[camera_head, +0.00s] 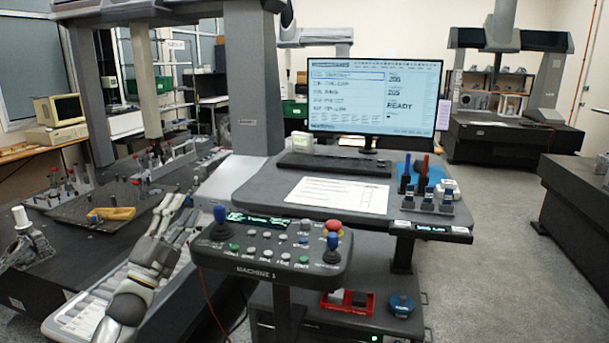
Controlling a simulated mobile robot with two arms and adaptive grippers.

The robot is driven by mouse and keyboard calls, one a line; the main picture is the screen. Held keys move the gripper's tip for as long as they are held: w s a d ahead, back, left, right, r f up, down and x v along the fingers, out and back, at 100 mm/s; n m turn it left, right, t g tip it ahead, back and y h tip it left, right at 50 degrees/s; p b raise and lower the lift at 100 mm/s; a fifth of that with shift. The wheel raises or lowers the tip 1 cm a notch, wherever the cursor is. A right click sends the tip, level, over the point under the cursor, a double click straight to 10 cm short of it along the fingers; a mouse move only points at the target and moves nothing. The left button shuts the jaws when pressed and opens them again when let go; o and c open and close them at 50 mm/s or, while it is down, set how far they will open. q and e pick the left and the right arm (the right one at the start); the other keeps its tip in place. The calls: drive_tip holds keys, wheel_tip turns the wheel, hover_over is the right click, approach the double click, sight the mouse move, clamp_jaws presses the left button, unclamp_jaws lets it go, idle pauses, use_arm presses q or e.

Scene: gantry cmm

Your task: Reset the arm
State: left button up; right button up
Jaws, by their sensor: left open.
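My left arm comes in from the lower left. Its gripper (178,208) is open, with nothing seen between its fingers, beside the control console and in front of the dark measuring table (85,262). The console (270,262), marked "MACHINE 1", carries two blue-topped joysticks, a red mushroom button (333,227) and several small buttons. The machine's grey gantry column (252,80) stands behind it, and a pale vertical quill (145,80) hangs over the table. My right gripper is not in view.
A desk holds a monitor (375,95) reading "READY", a keyboard (333,165), a paper sheet (338,195) and a rack of styli (428,200). A fixture plate (75,210) with a yellow part (112,213) lies on the table. Grey floor (490,235) is clear at right.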

use_arm(q)
drive_tip(key=w+a+f+n+g+y, duration=0.25)
drive_tip(key=a+f+n+y, duration=0.2)
drive_tip(key=f+n, duration=0.35)
drive_tip(key=w+a+f+n+g+y, duration=0.25)
drive_tip(key=f+n+y, duration=0.25)
drive_tip(key=f+n, duration=0.3)
drive_tip(key=s+d+f+n+g, duration=0.1)
drive_tip(key=s+f+g, duration=0.4)
drive_tip(key=f, duration=1.2)
drive_tip(key=s+d+f+g, duration=0.2)
drive_tip(key=s+f, duration=0.7)
drive_tip(key=f, duration=0.7)
drive_tip(key=s+d+f+g, duration=0.2)
drive_tip(key=s+f+g, duration=0.1)
drive_tip(key=s+f, duration=0.8)
drive_tip(key=s+d+f+g, duration=0.2)
drive_tip(key=s+f, duration=0.8)
drive_tip(key=s, duration=0.4)
drive_tip(key=s+d+f+g, duration=0.1)
drive_tip(key=s+f, duration=0.2)
drive_tip(key=s, duration=0.7)
drive_tip(key=s+d+f+g, duration=0.1)
drive_tip(key=s+f+g, duration=0.1)
drive_tip(key=s, duration=0.8)
drive_tip(key=s+d+f+g+h, duration=0.1)
drive_tip(key=s+d+f+g, duration=0.1)
drive_tip(key=s, duration=0.7)
drive_tip(key=shift+s+f+n, duration=0.4)
drive_tip(key=shift+f, duration=0.5)
